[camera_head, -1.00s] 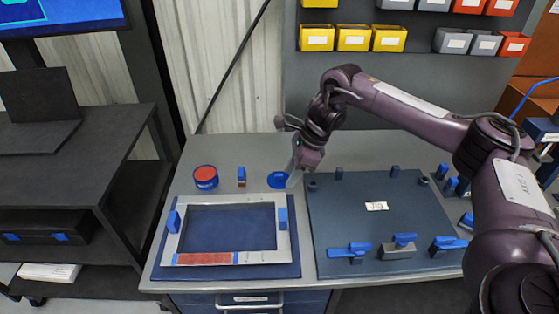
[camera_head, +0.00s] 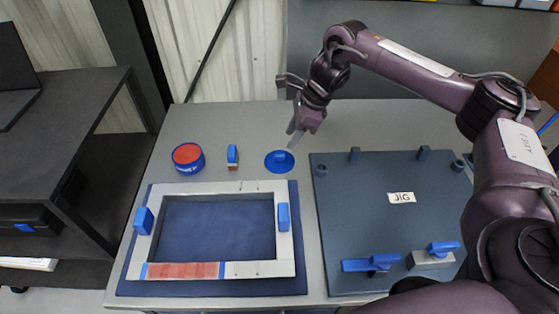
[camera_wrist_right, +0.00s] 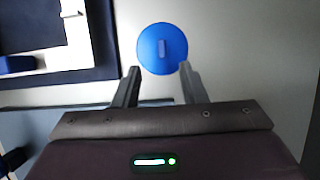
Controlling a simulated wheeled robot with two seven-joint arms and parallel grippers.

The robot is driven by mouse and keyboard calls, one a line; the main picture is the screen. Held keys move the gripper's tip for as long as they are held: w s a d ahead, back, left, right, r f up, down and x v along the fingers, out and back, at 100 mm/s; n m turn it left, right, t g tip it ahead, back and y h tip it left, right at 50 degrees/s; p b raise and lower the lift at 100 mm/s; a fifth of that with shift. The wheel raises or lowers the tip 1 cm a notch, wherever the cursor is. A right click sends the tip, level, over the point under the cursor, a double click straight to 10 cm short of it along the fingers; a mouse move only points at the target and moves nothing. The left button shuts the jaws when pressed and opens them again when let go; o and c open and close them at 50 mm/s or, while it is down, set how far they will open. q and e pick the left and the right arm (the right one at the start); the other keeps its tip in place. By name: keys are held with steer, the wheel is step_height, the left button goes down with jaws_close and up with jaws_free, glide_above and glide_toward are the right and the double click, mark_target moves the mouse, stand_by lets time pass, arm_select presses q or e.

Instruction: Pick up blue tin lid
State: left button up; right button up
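The blue tin lid (camera_head: 279,161) is a flat round disc with a small raised grip, lying on the grey bench top between the round tin and the jig plate. It also shows in the right wrist view (camera_wrist_right: 162,49), just beyond my fingertips. My right gripper (camera_head: 293,138) is above and close to the lid's right side. In the wrist view its two fingers (camera_wrist_right: 158,70) are apart with nothing between them, and the lid's near edge lies at the gap. The round blue tin (camera_head: 188,158) with a red top stands at the left. My left gripper is not in view.
A small blue-topped block (camera_head: 232,157) stands between tin and lid. A light frame (camera_head: 270,188) with blue handles lies on a dark blue mat in front. The jig plate (camera_head: 345,220) with pegs and blue clamps is at right. Bare bench surrounds the lid.

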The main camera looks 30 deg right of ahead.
mark_target(280, 155)
steer(key=x, duration=0.2)
steer(key=shift+w+f+p, duration=0.2)
steer(key=shift+f+p, duration=0.1)
steer(key=shift+f, duration=0.15)
steer(key=shift+a+f, duration=0.25)
steer(key=shift+f, duration=0.05)
steer(key=p+x, duration=0.1)
steer(key=x, duration=0.3)
steer(key=shift+w+f, duration=0.1)
steer(key=shift+f, duration=0.15)
steer(key=shift+c, duration=0.2)
jaws_close()
